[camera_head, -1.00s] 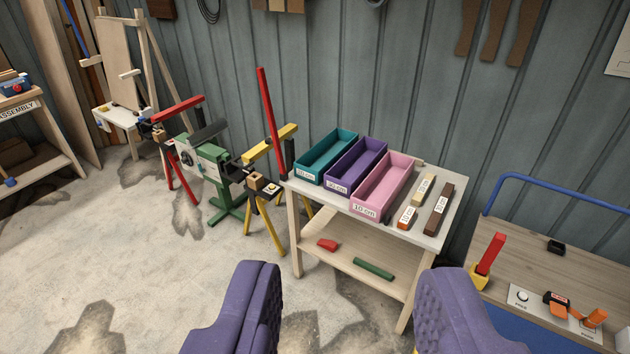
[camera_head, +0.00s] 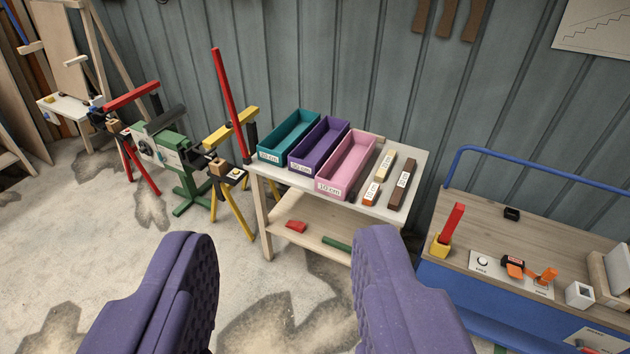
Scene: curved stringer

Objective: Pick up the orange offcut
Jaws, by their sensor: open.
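The orange offcut (camera_head: 371,196) is a short block with a white label, its print too small to read surely. It lies on the white top of a wooden table (camera_head: 411,184), right of the pink bin (camera_head: 345,168). A tan offcut (camera_head: 385,164) lies just behind it and a longer dark brown one (camera_head: 403,185) to its right. My gripper (camera_head: 284,245) shows as two purple padded fingers, wide apart with nothing between them. It is well short of the table, and the orange offcut is in view beyond the right finger.
Purple (camera_head: 320,143) and teal (camera_head: 289,137) bins stand left of the pink one. Red (camera_head: 296,226) and green (camera_head: 337,243) pieces lie on the lower shelf. A blue-railed cart (camera_head: 540,232) stands right; yellow-legged (camera_head: 236,210) and green stands are left. Bare floor lies in front.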

